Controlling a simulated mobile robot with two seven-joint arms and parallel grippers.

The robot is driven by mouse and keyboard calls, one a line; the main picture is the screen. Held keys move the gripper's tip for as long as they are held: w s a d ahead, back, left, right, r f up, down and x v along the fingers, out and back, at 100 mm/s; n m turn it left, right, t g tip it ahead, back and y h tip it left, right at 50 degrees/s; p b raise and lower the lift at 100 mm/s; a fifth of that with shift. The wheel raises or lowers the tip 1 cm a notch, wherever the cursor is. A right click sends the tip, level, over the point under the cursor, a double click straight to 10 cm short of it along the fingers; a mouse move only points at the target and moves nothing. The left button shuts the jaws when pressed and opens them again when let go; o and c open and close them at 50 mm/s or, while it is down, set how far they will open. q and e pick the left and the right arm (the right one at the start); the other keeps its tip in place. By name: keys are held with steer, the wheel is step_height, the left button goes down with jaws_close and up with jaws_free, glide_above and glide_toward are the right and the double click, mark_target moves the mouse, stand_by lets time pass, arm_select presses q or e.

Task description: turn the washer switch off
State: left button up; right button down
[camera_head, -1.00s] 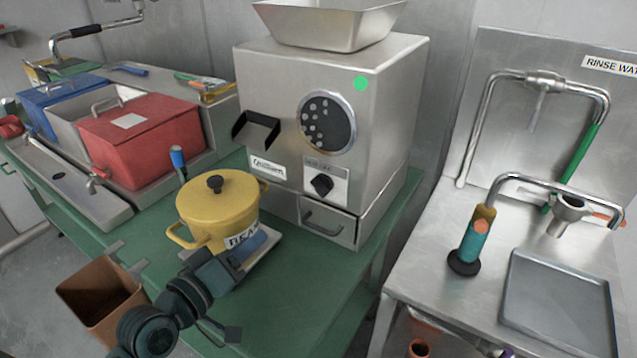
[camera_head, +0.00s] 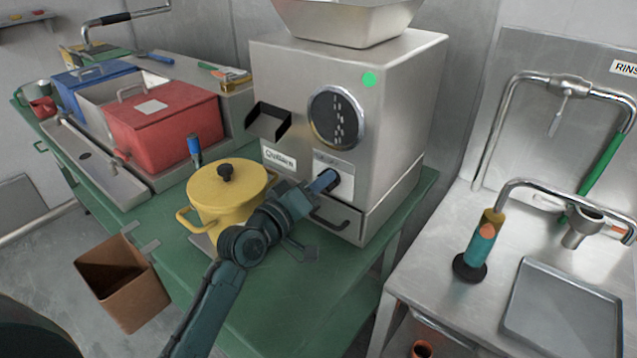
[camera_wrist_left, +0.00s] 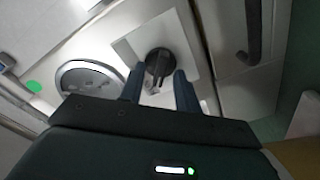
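The dark round switch knob (camera_wrist_left: 158,60) sits on a pale square plate on the front of the steel grinder machine (camera_head: 290,80). I see no part labelled washer. My right gripper is not in view.
A yellow pot (camera_head: 215,200) stands close beside my left wrist. A drawer with a handle (camera_head: 330,222) is below the knob. A steel sink counter (camera_head: 425,270) is at the right.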

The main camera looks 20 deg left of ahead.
arm_select(q)
steer(key=shift+w+d, duration=0.1)
steer(key=shift+w, duration=0.05)
steer(key=shift+c, duration=0.2)
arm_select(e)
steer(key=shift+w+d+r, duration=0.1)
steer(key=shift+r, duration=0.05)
arm_select(q)
jaws_close()
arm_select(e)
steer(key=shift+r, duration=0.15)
arm_select(q)
steer(key=m+p, duration=0.4)
steer(key=m, duration=0.6)
steer(key=shift+d+r, duration=0.1)
steer(key=shift+d, duration=0.05)
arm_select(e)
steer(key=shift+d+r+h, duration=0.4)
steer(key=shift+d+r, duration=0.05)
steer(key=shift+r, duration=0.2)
arm_select(q)
steer(key=shift+o, duration=0.2)
jaws_free()
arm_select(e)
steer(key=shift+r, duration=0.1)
